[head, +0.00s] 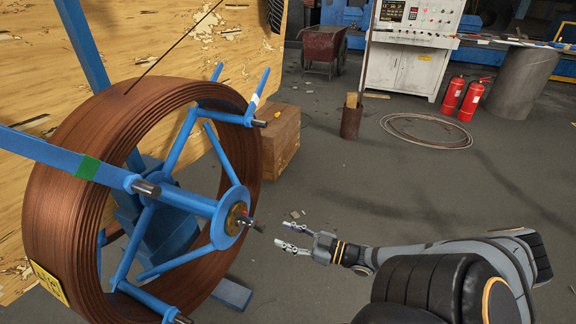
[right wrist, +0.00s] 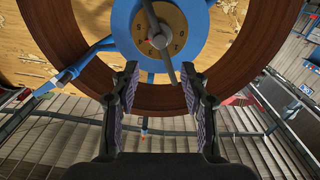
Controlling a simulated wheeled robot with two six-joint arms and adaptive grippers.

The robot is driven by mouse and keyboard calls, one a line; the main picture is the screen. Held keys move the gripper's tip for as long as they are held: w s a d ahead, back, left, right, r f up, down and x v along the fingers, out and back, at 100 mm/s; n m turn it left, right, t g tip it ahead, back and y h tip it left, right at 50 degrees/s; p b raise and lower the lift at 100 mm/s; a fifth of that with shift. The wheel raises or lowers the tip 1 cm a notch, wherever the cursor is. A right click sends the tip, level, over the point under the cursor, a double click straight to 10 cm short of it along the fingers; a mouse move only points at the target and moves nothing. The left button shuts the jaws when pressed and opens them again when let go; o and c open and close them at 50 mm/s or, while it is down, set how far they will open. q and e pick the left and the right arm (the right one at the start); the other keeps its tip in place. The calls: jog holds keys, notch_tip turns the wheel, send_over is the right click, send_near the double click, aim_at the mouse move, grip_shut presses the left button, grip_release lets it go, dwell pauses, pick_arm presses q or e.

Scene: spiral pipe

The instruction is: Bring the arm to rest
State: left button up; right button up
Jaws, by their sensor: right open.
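My right gripper (head: 285,234) is open and empty in the head view. Its fingers point left toward the hub (head: 238,218) of a blue-framed reel, with a gap between them. In the right wrist view the two fingers (right wrist: 160,92) stand apart. The brass-coloured hub disc (right wrist: 176,20) and its grey lever (right wrist: 158,30) lie beyond and above them. My right arm (head: 440,262) reaches in from the lower right. My left gripper does not show.
A large brown coil of pipe (head: 75,165) sits on the blue reel frame at left. A wooden box (head: 281,138), a rusty post holder (head: 350,122), a ring of wire (head: 428,130) and red fire extinguishers (head: 452,94) stand farther back. The middle floor is mostly clear.

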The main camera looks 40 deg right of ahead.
dwell(0.3)
jog(key=s+d+f+m+g+h, duration=0.1)
jog(key=d+f+h, duration=0.2)
jog(key=f, duration=0.3)
jog(key=s+d+f+m+g+h, duration=0.1)
jog(key=d+f+g+h, duration=0.15)
jog(key=f, duration=0.45)
jog(key=s+a+f+m+g+h, duration=0.15)
jog(key=s+f+g, duration=0.35)
jog(key=f, duration=0.6)
jog(key=s+a+f+m+g+h, duration=0.1)
jog(key=s+a+f+m+g, duration=0.15)
jog(key=s+f, duration=0.6)
jog(key=s+a+f+g, duration=0.4)
jog(key=a+f, duration=0.5)
jog(key=a, duration=0.2)
pick_arm(q)
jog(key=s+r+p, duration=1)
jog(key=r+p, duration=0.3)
jog(key=p, duration=0.6)
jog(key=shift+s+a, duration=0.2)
pick_arm(e)
jog(key=s+d+r, duration=0.1)
jog(key=s+r, duration=0.9)
jog(key=r, duration=0.3)
jog(key=shift+s+r, duration=0.3)
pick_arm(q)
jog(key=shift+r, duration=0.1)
